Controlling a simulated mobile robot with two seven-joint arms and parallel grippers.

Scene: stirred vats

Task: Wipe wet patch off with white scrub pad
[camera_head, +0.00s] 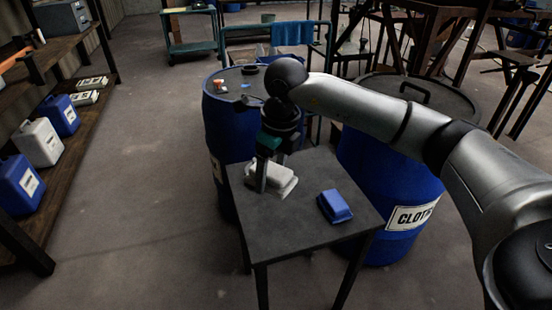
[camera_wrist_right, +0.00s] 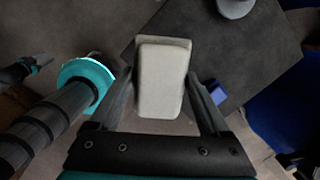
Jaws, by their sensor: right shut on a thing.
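The white scrub pad (camera_head: 282,178) is at the back left of a small dark table (camera_head: 290,225). My right gripper (camera_head: 267,172) reaches down to it from above and is shut on it. In the right wrist view the pale, block-shaped pad (camera_wrist_right: 160,80) sits between the two fingers (camera_wrist_right: 160,98). I cannot tell whether the pad touches the tabletop. I cannot make out a wet patch in either view. My left gripper does not show in the head view.
A blue pad (camera_head: 335,206) lies on the table's right side. Blue drums stand behind (camera_head: 228,125) and to the right (camera_head: 385,180). Small items lie on the rear drum's lid. A shelf (camera_head: 75,130) with blue and white jugs runs along the left. The floor between is clear.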

